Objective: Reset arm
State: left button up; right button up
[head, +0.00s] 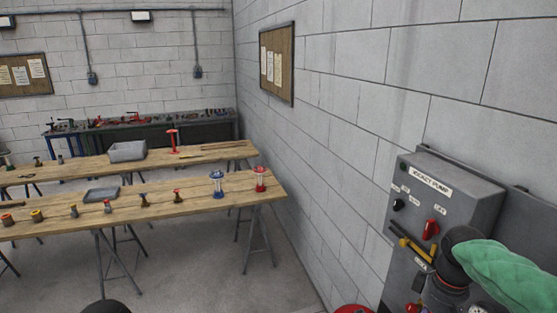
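My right arm, in a green sleeve, comes in from the lower right of the head view. Its dark wrist covers the lower part of a grey control box (450,190) labelled as a jockey pump. My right gripper (402,238) appears as dark and yellow finger parts in front of the box, just left of a red selector switch (431,229). Whether its fingers are open or shut is unclear, and I cannot tell if they touch the box. My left gripper is not in view.
A red round object (353,309) shows at the bottom edge. Bare floor (190,270) lies between the tables and the block wall (330,170).

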jog(key=w+a+f+y+b, duration=0.1)
jog(key=a+f+b, duration=0.3)
jog(key=f, duration=0.8)
jog(key=w+a+f+m+y+b, duration=0.1)
jog(key=a+f+b, duration=0.3)
jog(key=f, duration=0.7)
jog(key=w+a+f+y+b, duration=0.15)
jog(key=a+f, duration=0.45)
jog(key=f, duration=0.6)
pick_arm(q)
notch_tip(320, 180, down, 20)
jog(key=b, duration=1)
jog(key=shift+b, duration=0.35)
pick_arm(e)
jog(key=s+a+f+m, duration=0.1)
jog(key=s+a+f, duration=0.2)
jog(key=f, duration=0.6)
jog(key=s+a+f+m, duration=0.2)
jog(key=s+a+f, duration=0.2)
jog(key=s+f, duration=0.3)
jog(key=s+a+f+m, duration=0.1)
jog(key=s+a+f, duration=0.3)
jog(key=f, duration=0.7)
jog(key=shift+s+a+f+m, duration=0.2)
jog(key=shift+s+f+m, duration=0.15)
jog(key=shift+s, duration=0.75)
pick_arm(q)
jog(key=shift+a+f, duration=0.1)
